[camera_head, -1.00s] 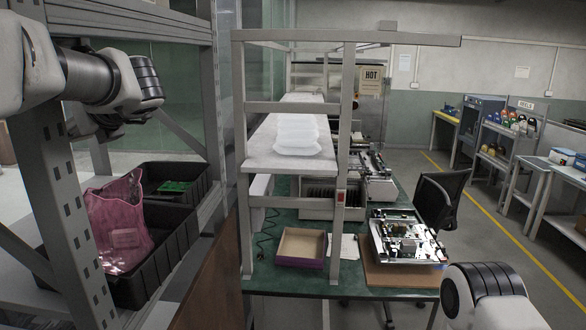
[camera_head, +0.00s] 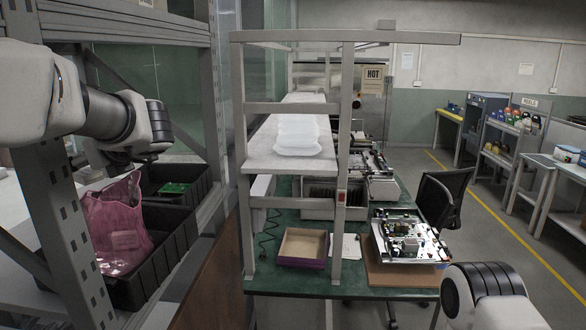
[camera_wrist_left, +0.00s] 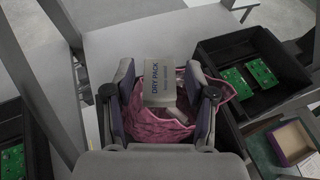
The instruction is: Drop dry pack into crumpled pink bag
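The crumpled pink bag (camera_head: 113,215) stands open in a black bin on the left shelf; it also shows below my gripper in the left wrist view (camera_wrist_left: 150,128). Pale, blocky contents show dimly through its side. The dry pack (camera_wrist_left: 160,83), a small grey packet with dark lettering, is between the fingers of my left gripper (camera_wrist_left: 160,80), above the bag. In the head view, the dry pack cannot be made out. My right arm shows at bottom right; its gripper is outside the picture.
A black bin (camera_head: 205,183) holding green circuit boards (camera_head: 174,188) adjoins the bag's bin. A grey perforated shelf post (camera_head: 68,215) stands in front of the bag. A purple-edged open box (camera_head: 302,246) and electronics (camera_head: 408,238) lie on the green bench.

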